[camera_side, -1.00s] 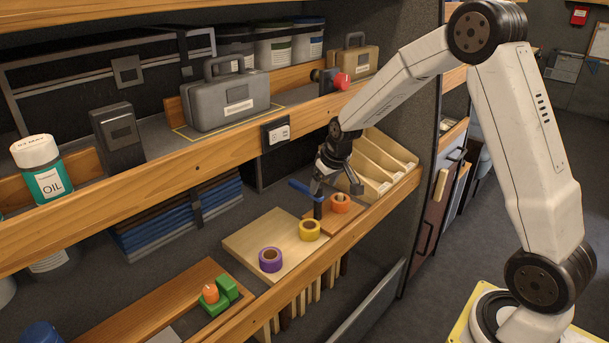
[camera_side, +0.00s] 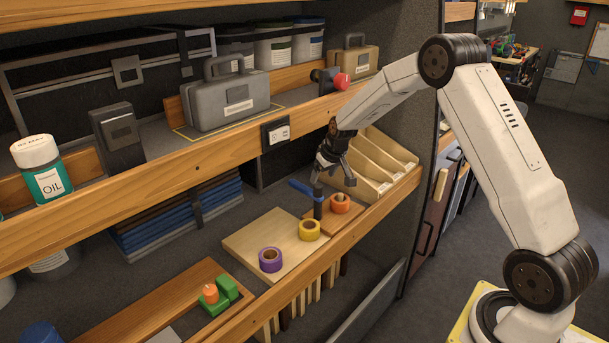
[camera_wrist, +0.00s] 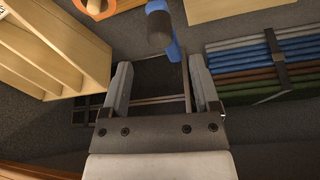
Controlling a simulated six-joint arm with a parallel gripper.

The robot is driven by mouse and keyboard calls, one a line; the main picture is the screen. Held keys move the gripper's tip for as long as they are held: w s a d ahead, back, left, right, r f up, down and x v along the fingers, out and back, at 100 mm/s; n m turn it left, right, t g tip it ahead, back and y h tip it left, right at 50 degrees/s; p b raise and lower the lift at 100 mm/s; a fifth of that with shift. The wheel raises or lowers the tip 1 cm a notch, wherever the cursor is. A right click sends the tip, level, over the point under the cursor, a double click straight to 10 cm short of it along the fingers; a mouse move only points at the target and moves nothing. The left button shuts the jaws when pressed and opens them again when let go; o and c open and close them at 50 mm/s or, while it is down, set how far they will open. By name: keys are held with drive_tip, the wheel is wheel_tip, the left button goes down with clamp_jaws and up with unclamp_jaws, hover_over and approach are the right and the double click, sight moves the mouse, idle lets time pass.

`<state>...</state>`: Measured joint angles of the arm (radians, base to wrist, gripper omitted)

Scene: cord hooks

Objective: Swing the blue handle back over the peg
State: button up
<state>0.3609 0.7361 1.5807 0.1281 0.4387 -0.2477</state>
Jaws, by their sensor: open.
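The blue handle (camera_side: 300,188) sits on top of a short dark post (camera_side: 318,207) on the lower shelf and points left, away from the peg. The peg (camera_side: 340,197) stands just right of the post, with an orange ring (camera_side: 341,206) around it. My gripper (camera_side: 334,176) is open and empty, just above the post and handle. In the wrist view the handle (camera_wrist: 173,48) and the post's round top (camera_wrist: 159,28) lie beyond the fingertips of my gripper (camera_wrist: 159,66), nearer the right finger. The orange ring (camera_wrist: 97,8) is partly cut off at the top.
A yellow roll (camera_side: 309,230) and a purple roll (camera_side: 270,260) sit on a pale board left of the post. Wooden bins (camera_side: 378,168) stand close behind and right of my gripper. The upper shelf edge (camera_side: 200,165) runs above.

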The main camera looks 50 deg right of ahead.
sight(319, 186)
drive_tip(key=shift+x, duration=3.1)
clamp_jaws()
